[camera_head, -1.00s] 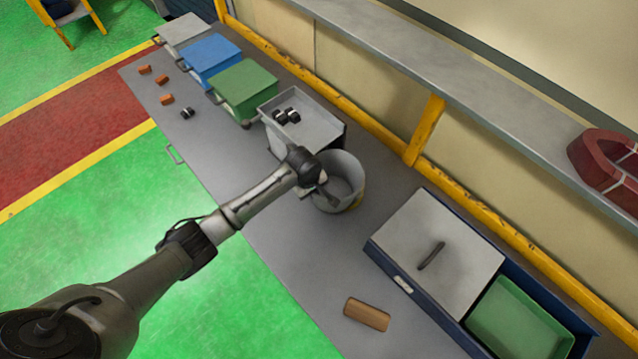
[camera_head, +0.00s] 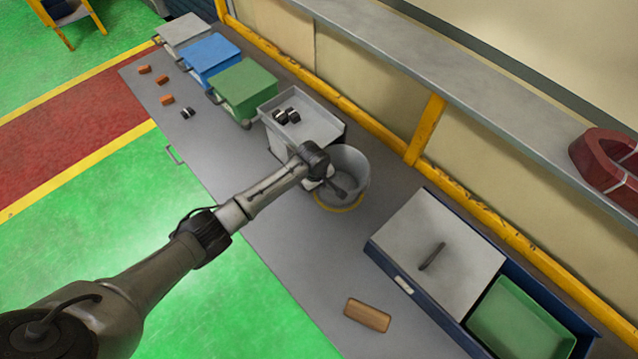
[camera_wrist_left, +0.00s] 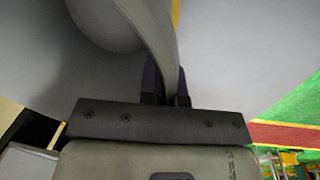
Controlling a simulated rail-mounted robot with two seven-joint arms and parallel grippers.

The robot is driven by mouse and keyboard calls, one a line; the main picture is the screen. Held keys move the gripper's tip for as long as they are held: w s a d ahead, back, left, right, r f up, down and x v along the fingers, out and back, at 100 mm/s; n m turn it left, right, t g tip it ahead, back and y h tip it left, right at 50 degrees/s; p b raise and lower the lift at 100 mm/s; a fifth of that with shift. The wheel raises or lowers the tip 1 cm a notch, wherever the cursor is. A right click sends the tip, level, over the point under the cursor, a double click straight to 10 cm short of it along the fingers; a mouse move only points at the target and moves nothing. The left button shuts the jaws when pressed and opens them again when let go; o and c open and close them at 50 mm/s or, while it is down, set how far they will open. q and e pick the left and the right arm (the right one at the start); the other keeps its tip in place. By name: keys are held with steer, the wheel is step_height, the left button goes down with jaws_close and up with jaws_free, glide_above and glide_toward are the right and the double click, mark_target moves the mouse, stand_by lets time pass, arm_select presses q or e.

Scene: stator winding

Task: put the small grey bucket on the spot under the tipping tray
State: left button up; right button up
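The small grey bucket (camera_head: 352,163) is on or just above the bench, close to the right end of the grey tipping tray (camera_head: 318,127), which holds black parts. A yellow curved edge (camera_head: 343,208) shows along the bucket's lower front; I cannot tell whether it is a bench mark or part of the bucket. My left gripper (camera_head: 331,187) is at the bucket's near rim. In the left wrist view its fingers (camera_wrist_left: 167,85) are on either side of the bucket wall (camera_wrist_left: 150,30), closed on it. The bucket's underside is hidden. My right gripper is out of view.
Green (camera_head: 245,88), blue (camera_head: 210,62) and grey (camera_head: 183,34) bins line the bench's far left. A lidded blue box (camera_head: 400,284) with a green tray (camera_head: 520,322) and a brown block (camera_head: 367,314) are at the right. A yellow rail runs behind.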

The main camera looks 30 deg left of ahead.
arm_select(q)
steer(key=o, duration=0.4)
step_height(320, 180, up, 12)
steer(key=s+p, duration=0.1)
steer(key=shift+s+a, duration=0.15)
steer(key=shift+a, duration=0.15)
steer(key=s+d+f+m+t, duration=0.1)
steer(key=s+d+f+m, duration=0.25)
steer(key=s, duration=0.45)
steer(key=s+d+f+m, duration=0.2)
steer(key=s+f+m, duration=0.15)
steer(key=s, duration=0.35)
steer(key=s+r+m, duration=0.2)
steer(key=s+m, duration=0.2)
steer(key=s, duration=0.5)
steer(key=s+a+r+m+t, duration=0.1)
steer(key=s+m, duration=0.3)
steer(key=s, duration=0.6)
steer(key=shift+s+a+r, duration=0.2)
steer(key=shift+a+r, duration=0.05)
steer(key=shift+r, duration=0.2)
